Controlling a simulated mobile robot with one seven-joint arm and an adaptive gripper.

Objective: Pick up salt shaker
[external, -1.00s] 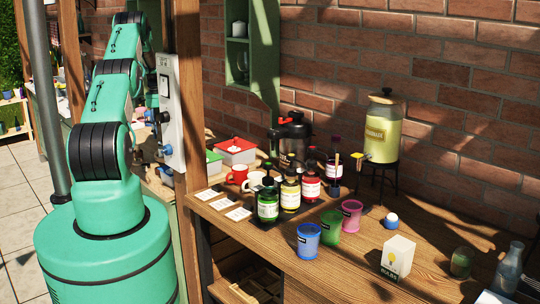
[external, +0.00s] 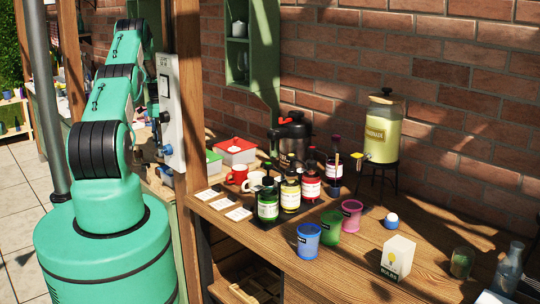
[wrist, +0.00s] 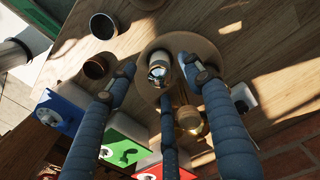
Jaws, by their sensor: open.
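In the wrist view, a small pale shaker with a shiny metal top (wrist: 159,66), which looks like the salt shaker, stands on a round wooden tray (wrist: 203,48). My gripper (wrist: 158,66) has its blue-grey fingers spread, with the shaker showing between the fingertips. I cannot tell whether any finger touches it. A brass-coloured round item (wrist: 189,119) is beside the lower finger, partly hidden. In the external view, the wooden post and the white panel hide my gripper and the shaker.
A blue box (wrist: 62,110), a green box (wrist: 128,127) and a red-topped box (wrist: 150,173) lie nearer. A white item (wrist: 243,97) is at the right. The wood above the tray is mostly clear.

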